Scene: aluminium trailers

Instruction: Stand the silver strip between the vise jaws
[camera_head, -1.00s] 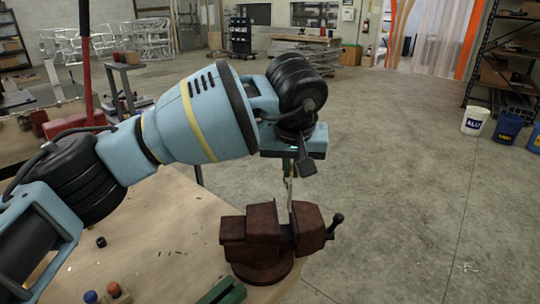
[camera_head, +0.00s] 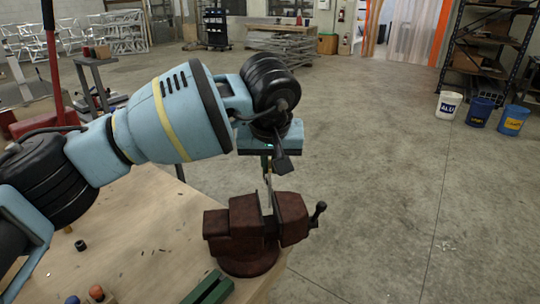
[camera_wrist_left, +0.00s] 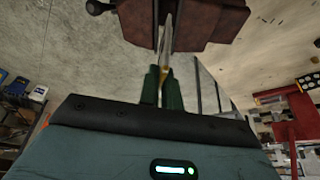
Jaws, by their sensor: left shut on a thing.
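The dark red-brown vise (camera_head: 240,228) stands at the corner of the wooden bench, its jaw gap facing up. My left gripper (camera_head: 267,170) is above the vise, pointing down and shut on the thin silver strip (camera_head: 268,192). The strip is upright, and its lower end reaches the gap between the jaws; whether it touches either jaw is unclear. In the left wrist view, the green fingers (camera_wrist_left: 161,88) hold the strip (camera_wrist_left: 167,42), which runs to the vise jaws (camera_wrist_left: 190,20). My right gripper is not in view.
The bench top (camera_head: 130,230) carries a green block (camera_head: 208,290), a small black cylinder (camera_head: 81,246) and scattered shavings. The vise handle (camera_head: 318,212) sticks out to the right. Buckets (camera_head: 480,112) stand far off at right; the floor between is clear.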

